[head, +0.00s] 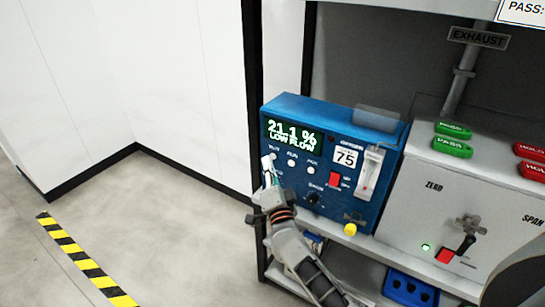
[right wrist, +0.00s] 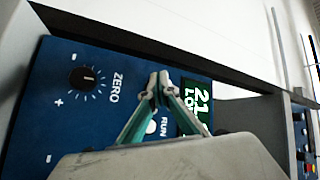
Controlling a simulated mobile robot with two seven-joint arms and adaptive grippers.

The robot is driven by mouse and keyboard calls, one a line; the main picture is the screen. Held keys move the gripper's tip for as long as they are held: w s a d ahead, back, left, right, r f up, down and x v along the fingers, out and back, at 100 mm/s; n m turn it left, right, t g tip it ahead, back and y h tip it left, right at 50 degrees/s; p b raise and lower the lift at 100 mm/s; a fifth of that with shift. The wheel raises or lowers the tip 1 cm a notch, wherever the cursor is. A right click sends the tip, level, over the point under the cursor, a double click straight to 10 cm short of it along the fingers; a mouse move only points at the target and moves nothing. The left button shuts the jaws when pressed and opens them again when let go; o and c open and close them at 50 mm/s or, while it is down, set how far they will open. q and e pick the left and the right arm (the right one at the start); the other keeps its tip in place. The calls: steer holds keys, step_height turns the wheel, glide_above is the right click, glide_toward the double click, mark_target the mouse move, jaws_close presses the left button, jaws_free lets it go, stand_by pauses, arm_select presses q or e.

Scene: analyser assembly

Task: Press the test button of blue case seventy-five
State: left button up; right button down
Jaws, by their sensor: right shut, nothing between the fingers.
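The blue case (head: 388,138) stands on the shelf, with the label 75 (head: 346,157) on its front. Its display (head: 292,133) reads 21.1 % and LOW FLOW. A row of small white buttons lies under the display: the test button (head: 274,156) at the left, then the run button (head: 291,162) and the aux button. My right gripper (head: 267,163) is shut and empty, its tips at the left of this row. In the right wrist view, the closed tips (right wrist: 160,84) cover the test button's area, beside the RUN label; contact cannot be told. My left gripper is not in view.
Floor at the left is free.

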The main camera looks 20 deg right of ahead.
steer(key=shift+w+d, duration=0.4)
steer(key=shift+d, duration=0.15)
stand_by(0.8)
stand_by(0.3)
steer(key=shift+s+a+p, duration=0.45)
steer(key=shift+s+a, duration=0.15)
steer(key=shift+a, duration=0.1)
steer(key=s+a, duration=0.1)
steer(key=a, duration=0.1)
steer(key=s+a+p, duration=0.1)
steer(key=s+a, duration=0.1)
stand_by(0.5)
stand_by(0.5)
